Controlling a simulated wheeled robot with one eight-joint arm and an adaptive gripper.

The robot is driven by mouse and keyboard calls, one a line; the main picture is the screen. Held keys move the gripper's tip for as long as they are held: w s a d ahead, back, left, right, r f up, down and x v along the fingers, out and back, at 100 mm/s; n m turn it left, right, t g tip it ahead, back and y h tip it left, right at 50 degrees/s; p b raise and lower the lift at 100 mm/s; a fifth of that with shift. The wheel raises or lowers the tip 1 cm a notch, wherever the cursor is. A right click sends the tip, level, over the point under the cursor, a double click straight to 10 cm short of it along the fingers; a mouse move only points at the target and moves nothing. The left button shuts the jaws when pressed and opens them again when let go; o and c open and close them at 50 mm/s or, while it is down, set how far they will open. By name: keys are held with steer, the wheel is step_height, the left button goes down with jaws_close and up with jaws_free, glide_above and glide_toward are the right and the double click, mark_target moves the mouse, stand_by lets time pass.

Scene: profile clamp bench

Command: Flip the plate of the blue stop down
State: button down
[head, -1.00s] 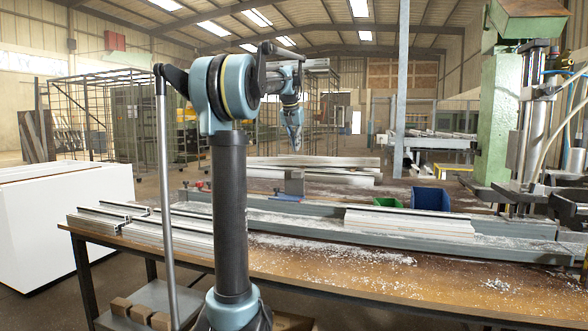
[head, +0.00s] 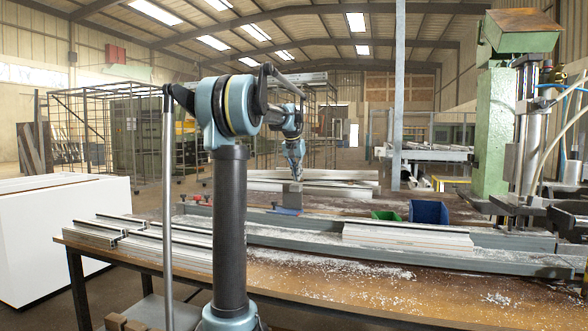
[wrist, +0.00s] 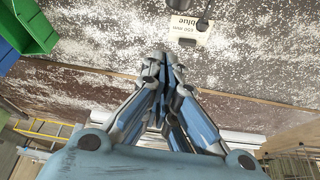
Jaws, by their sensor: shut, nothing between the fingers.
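A grey-blue plate (head: 291,197) stands upright at the rear rail of the bench in the head view. I take it for the plate of the blue stop. My gripper (head: 296,177) points down with its tips at the plate's top edge in that view; I cannot tell whether they touch. In the wrist view my gripper (wrist: 160,58) has its fingers together with nothing visible between them. A white label (wrist: 188,28) reading "650 mm blue" lies beyond the fingertips. The plate is not clearly visible in the wrist view.
Red knobs (head: 202,198) sit left along the rail. A green bin (head: 386,216) and a blue bin (head: 429,212) stand right of the plate. Aluminium profiles (head: 408,236) lie in front, and a green machine column (head: 492,130) rises at right. Pale swarf litters the bench.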

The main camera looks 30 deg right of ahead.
steer(key=shift+s+a+f, duration=1)
steer(key=shift+a, duration=0.25)
steer(key=shift+s, duration=0.2)
